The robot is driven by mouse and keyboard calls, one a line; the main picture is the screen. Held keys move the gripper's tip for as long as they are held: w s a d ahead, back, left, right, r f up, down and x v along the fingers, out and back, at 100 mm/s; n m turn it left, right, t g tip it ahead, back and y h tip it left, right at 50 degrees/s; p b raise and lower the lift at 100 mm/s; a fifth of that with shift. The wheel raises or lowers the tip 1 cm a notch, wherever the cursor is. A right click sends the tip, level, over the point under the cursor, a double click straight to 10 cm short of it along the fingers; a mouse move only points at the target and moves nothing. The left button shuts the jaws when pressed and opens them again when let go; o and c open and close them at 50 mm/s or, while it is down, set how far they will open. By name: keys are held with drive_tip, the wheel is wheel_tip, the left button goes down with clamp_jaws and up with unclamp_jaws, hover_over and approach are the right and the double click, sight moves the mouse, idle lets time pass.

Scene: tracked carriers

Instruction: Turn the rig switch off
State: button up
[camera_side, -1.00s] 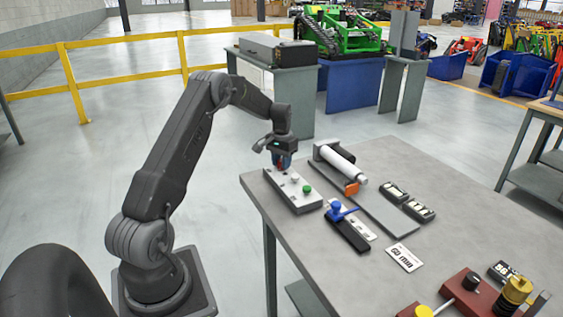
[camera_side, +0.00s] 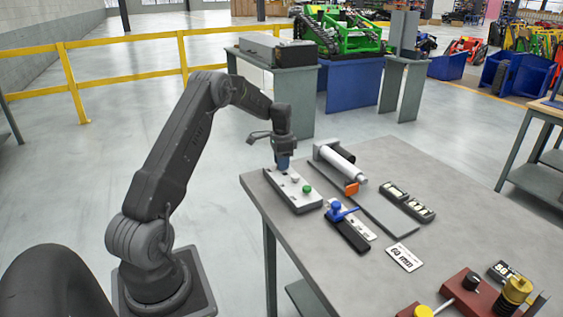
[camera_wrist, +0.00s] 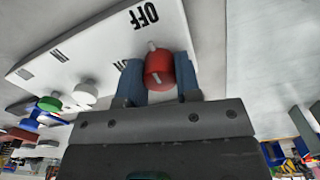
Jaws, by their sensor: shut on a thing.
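The rig switch is a red round knob (camera_wrist: 159,70) on a pale switch panel (camera_wrist: 95,35). In the wrist view the knob sits between my two blue fingers, with pale marks on its face and upper edge. The printed word OFF stands upside down just above it; another label beside it is partly hidden by a finger. My gripper (camera_wrist: 160,85) is shut on the knob. In the side view my gripper (camera_side: 284,163) reaches down to the far left end of the panel (camera_side: 297,196), and the knob is hidden there.
The panel also carries a white button (camera_side: 295,178) and a green button (camera_side: 307,189). Free floor lies left of the table.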

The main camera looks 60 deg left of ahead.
drive_tip(key=shift+w, duration=0.1)
idle(0.3)
drive_tip(key=o, duration=0.9)
wheel_tip(320, 180, up, 14)
drive_tip(key=shift+f, duration=0.1)
idle(0.3)
